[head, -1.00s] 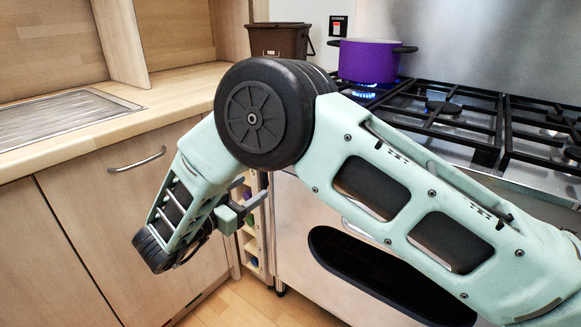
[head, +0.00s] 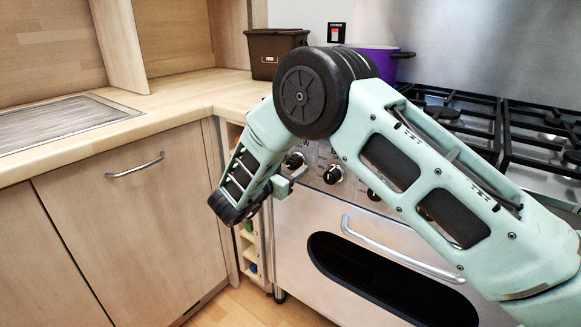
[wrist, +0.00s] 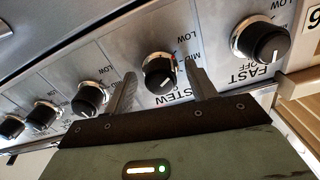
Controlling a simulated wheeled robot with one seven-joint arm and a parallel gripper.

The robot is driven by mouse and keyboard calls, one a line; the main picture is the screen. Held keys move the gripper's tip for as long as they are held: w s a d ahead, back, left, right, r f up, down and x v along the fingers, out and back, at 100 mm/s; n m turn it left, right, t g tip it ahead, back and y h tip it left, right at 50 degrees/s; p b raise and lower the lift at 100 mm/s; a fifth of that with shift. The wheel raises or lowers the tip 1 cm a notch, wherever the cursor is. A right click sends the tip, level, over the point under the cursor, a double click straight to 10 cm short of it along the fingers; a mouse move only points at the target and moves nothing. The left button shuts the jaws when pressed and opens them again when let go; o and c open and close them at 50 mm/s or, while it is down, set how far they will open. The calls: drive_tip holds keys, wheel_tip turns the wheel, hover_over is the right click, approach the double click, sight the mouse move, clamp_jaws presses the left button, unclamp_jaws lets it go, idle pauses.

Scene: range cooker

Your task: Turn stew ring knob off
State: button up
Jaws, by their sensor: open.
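The stew ring knob (wrist: 158,72) is a black round knob with a light pointer line and a silver collar. "STEW" is printed beside it. In the wrist view my gripper (wrist: 165,77) is open, with one finger on each side of this knob. No clear contact between fingers and knob shows. The pointer lies towards the lower right of the picture; whether that is off I cannot tell. In the head view my gripper (head: 291,180) is at the left end of the cooker's front panel.
A purple pot (head: 385,60) stands at the back of the hob, partly hidden by my arm. A brown bin (head: 277,52) stands on the counter.

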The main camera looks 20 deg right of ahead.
drive_tip(key=shift+w+d, duration=0.15)
drive_tip(key=c, duration=1)
